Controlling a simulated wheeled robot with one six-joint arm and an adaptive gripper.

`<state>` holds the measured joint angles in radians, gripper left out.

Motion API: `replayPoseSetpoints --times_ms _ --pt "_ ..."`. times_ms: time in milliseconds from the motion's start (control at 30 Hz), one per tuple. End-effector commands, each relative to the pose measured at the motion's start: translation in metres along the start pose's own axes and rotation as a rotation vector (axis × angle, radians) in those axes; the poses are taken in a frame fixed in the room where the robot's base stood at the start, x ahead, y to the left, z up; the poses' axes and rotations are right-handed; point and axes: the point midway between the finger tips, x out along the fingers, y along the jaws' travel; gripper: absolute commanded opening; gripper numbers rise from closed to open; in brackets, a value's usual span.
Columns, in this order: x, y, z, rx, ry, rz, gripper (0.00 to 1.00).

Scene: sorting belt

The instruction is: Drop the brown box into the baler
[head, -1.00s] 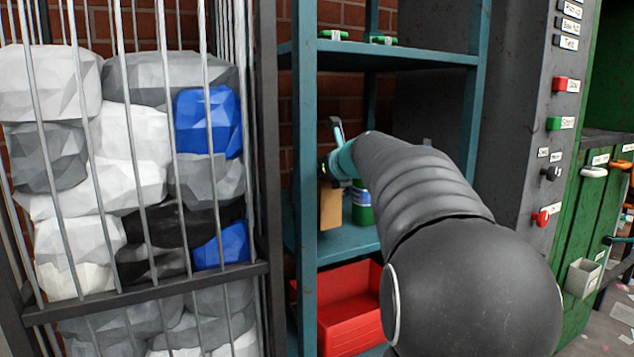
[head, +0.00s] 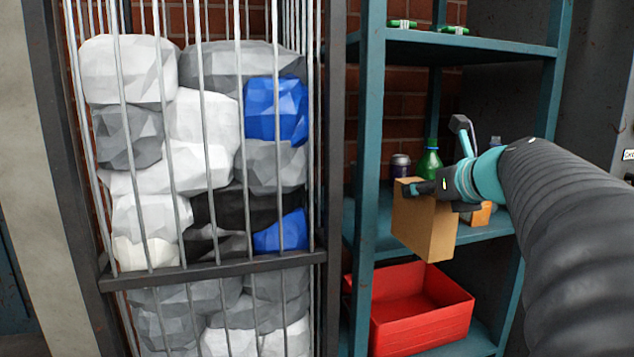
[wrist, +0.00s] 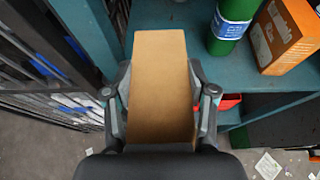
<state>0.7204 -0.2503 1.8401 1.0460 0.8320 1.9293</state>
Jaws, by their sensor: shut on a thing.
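The brown box (head: 424,226) hangs upright from my gripper (head: 428,188) in the head view, in front of the teal shelf unit. In the wrist view the brown box (wrist: 160,85) fills the space between the two fingers of my gripper (wrist: 160,108), which are shut on its sides. The box is clear of the shelf board and in front of its edge. The green baler seen in the earlier head view is out of view now.
The shelf (head: 375,225) holds a green bottle (head: 430,163), a dark can (head: 400,167) and an orange box (head: 480,214). A red bin (head: 420,318) sits on the lower shelf. A barred cage (head: 215,265) of white, grey and blue bundles stands at left.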

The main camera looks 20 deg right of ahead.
Motion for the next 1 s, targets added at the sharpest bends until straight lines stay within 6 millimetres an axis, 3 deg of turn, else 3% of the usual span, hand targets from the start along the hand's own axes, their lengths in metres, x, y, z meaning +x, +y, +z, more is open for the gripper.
replayPoseSetpoints --times_ms 367,533,1000 --pt "-0.007 0.0 0.017 0.0 0.0 0.0 0.31" --pt "-0.015 -0.001 0.013 0.0 -0.002 -0.003 0.31" --pt "-0.059 0.0 -0.006 0.0 -0.001 -0.004 0.31"
